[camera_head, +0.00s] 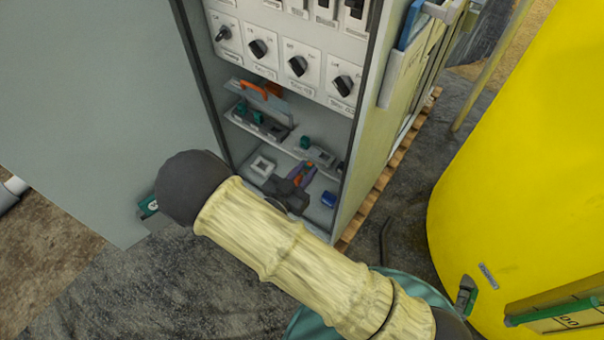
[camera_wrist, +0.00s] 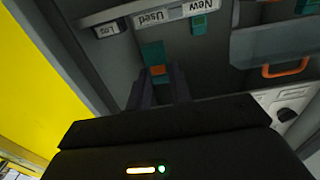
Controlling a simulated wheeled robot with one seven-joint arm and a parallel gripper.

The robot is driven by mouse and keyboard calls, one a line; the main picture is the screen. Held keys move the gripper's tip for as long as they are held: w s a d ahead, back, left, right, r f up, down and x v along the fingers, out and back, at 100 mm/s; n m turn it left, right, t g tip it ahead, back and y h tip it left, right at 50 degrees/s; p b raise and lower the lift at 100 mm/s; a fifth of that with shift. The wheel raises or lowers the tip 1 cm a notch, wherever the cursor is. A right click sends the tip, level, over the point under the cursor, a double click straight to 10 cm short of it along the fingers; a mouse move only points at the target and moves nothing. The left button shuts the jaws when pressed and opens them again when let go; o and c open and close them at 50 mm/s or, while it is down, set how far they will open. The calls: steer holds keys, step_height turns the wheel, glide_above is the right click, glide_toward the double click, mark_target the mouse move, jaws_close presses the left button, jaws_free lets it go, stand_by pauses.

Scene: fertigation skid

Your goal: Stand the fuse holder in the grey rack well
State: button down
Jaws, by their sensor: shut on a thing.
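My gripper (camera_head: 298,184) reaches into the lower part of the open cabinet. In the wrist view its two dark fingers (camera_wrist: 160,88) are shut on a teal piece with an orange patch, which I take as the fuse holder (camera_wrist: 153,54). Its lower end is hidden between the fingers. In the head view only a small orange part of it shows clearly. A pale grey square block with an opening, likely the rack well (camera_head: 262,165), sits on the cabinet floor to the left of my gripper.
A shelf (camera_head: 283,146) above carries teal pieces in dark holders; its edge bears "New" and "Used" labels in the wrist view. An orange handle (camera_head: 250,88) lies above it. A blue object (camera_head: 328,198) sits right of my gripper. Cabinet walls bound the space; a yellow tank (camera_head: 530,160) stands right.

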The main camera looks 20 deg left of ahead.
steer(key=shift+b+x, duration=0.65)
steer(key=shift+x, duration=3.4)
steer(key=shift+s, duration=0.15)
steer(key=shift+f+b, duration=0.5)
steer(key=shift+f, duration=0.5)
steer(key=c, duration=1.2)
jaws_free()
